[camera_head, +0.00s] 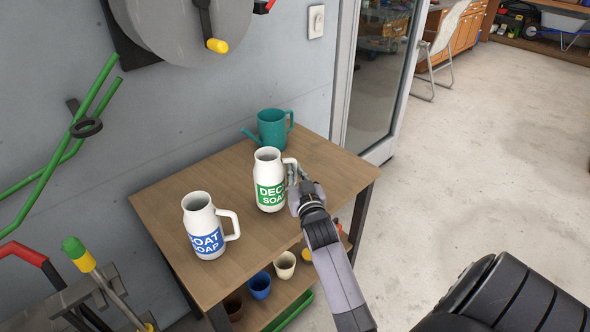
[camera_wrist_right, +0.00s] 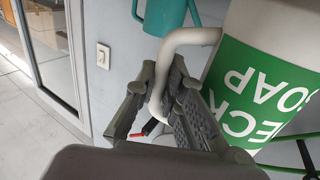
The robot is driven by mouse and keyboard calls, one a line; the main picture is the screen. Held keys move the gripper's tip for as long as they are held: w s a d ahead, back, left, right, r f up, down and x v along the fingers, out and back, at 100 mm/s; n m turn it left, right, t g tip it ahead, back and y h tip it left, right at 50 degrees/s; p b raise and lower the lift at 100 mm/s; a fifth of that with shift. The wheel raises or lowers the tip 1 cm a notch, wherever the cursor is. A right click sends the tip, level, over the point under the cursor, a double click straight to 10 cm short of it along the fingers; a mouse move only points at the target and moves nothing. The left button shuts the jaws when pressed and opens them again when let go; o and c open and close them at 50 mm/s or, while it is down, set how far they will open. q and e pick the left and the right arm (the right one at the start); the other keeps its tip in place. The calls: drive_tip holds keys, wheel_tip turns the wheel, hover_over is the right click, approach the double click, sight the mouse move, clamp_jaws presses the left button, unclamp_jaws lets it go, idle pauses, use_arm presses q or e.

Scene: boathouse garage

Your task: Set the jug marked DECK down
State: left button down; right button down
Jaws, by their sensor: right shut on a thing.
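The jug marked DECK SOAP (camera_head: 269,178) is white with a green label and stands upright at the wooden table's top, as far as the head view shows; whether its base touches the wood I cannot tell. My right gripper (camera_head: 297,176) is shut on its handle from the right. In the right wrist view the jug (camera_wrist_right: 265,95) fills the right side, and its pale handle (camera_wrist_right: 184,40) runs between the fingers of my gripper (camera_wrist_right: 172,100). A second white jug, with a blue label reading BOAT SOAP (camera_head: 205,232), stands nearer on the table. My left gripper is not in view.
The wooden table (camera_head: 170,208) also holds a teal watering can (camera_head: 272,130) behind the DECK jug. Small pots, including a blue one (camera_head: 260,285), stand on the lower shelf. A grey wall is behind, a glass door at the back right. Open concrete floor lies to the right.

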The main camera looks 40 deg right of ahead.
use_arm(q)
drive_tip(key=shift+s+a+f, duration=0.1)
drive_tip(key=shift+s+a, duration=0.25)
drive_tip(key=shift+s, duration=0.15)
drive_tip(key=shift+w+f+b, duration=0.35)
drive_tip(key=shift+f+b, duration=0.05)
use_arm(e)
drive_tip(key=shift+f, duration=0.75)
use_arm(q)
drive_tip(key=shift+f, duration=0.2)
use_arm(e)
drive_tip(key=shift+f, duration=0.3)
drive_tip(key=c, duration=1.6)
unclamp_jaws()
drive_tip(key=shift+f, duration=0.1)
drive_tip(key=shift+c, duration=0.2)
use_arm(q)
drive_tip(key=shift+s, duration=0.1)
use_arm(e)
drive_tip(key=c, duration=0.4)
